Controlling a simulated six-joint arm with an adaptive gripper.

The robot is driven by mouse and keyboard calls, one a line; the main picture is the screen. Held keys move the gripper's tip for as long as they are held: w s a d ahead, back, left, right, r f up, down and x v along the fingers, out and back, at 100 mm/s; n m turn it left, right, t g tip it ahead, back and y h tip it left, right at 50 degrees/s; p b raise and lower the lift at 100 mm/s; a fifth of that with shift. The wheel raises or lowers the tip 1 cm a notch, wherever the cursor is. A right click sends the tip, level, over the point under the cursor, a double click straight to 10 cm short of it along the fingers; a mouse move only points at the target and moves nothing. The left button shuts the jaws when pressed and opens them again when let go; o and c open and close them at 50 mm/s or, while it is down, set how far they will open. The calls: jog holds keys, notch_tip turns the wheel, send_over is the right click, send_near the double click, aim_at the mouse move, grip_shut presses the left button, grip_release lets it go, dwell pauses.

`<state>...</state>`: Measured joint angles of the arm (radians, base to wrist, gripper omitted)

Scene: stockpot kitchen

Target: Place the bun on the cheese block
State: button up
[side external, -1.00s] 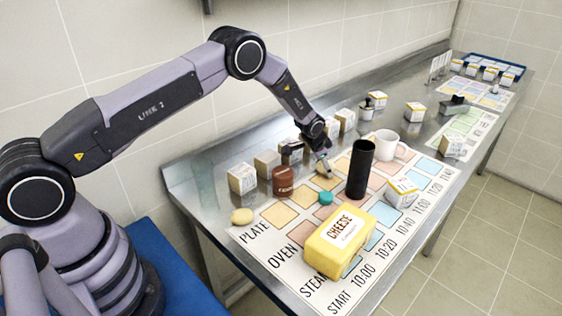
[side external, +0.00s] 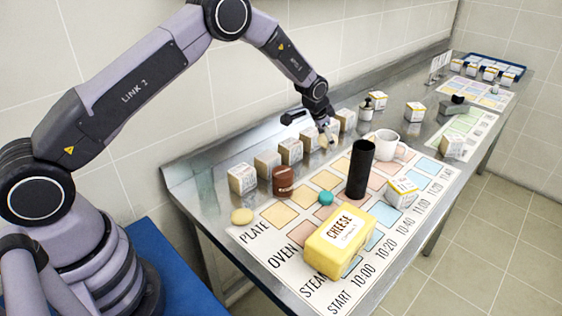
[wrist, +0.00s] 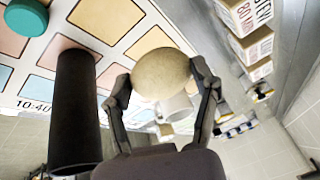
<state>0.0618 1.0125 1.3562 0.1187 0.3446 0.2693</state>
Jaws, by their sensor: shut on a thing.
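The bun (wrist: 160,72), round and tan, is held between the two fingers of my gripper (wrist: 163,82) in the wrist view. In the side external view my gripper (side external: 328,132) is above the back part of the printed chart, and the bun shows small and partly hidden at its fingertips. The cheese block (side external: 339,241), a yellow box with a white CHEESE label, lies on the chart's front part, well in front of my gripper. The cheese is not seen in the wrist view.
A tall black cylinder (side external: 360,169) stands between my gripper and the cheese, with a white mug (side external: 388,144) behind it. A teal disc (side external: 326,198), a brown jar (side external: 283,181) and a small white box (side external: 402,192) stand nearby. Another tan round piece (side external: 242,216) lies at the chart's left.

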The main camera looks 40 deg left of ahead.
jog(key=s+a+r+n+y, duration=0.1)
jog(key=s+r+n, duration=0.1)
jog(key=s+r, duration=0.55)
jog(key=s+r+n+y, duration=0.15)
jog(key=s+r, duration=0.25)
jog(key=s, duration=0.7)
jog(key=s+d+m+h, duration=0.5)
jog(key=s+d+m, duration=0.6)
jog(key=s+d, duration=0.2)
jog(key=g, duration=0.1)
send_near(346, 228)
jog(key=x, duration=0.3)
jog(key=shift+w+d+f+h, duration=0.2)
jog(key=shift+w+h, duration=0.05)
jog(key=shift+w, duration=0.3)
jog(key=shift+f, duration=1.5)
